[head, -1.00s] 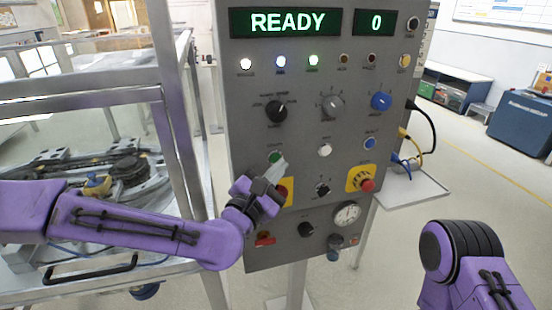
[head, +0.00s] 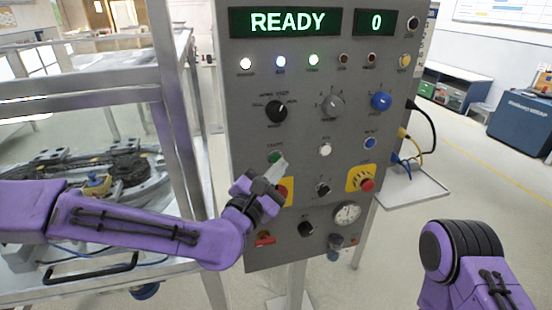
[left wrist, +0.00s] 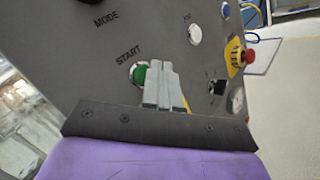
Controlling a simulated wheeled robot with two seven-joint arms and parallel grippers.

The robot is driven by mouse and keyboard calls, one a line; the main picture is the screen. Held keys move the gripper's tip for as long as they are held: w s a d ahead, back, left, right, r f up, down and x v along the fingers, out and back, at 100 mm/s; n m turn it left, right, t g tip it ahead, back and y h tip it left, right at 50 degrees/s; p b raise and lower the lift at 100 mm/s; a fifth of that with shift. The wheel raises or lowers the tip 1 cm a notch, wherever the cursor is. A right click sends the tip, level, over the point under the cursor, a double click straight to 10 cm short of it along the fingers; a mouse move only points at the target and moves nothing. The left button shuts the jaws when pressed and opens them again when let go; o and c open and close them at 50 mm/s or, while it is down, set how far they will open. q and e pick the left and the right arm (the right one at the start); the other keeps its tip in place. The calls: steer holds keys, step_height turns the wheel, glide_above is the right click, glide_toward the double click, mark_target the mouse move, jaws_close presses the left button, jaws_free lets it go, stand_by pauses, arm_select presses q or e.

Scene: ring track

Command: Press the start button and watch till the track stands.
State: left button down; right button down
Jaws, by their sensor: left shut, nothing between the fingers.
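The grey control panel (head: 245,120) stands in front of me, with a display (head: 288,22) reading READY and a second display (head: 376,22) reading 0. The green start button (head: 275,157) is on the panel's left side; it also shows in the left wrist view (left wrist: 140,74) under the label START. My left gripper (head: 280,168) is shut and empty, its tips beside the button. In the left wrist view the fingers (left wrist: 160,70) cover the button's right edge; I cannot tell whether they touch it. The track (head: 110,170) is behind the frame at left, partly hidden. My right gripper is out of view.
A red emergency button (head: 367,185) on a yellow plate is at the panel's right. Several knobs and lamps surround the start button. A small shelf (head: 425,190) with cables juts out at right. A metal-framed enclosure (head: 170,120) stands close on the left.

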arm_select(q)
steer(key=shift+w+a, duration=0.1)
steer(key=shift+w, duration=0.05)
stand_by(0.7)
steer(key=shift+w, duration=0.3)
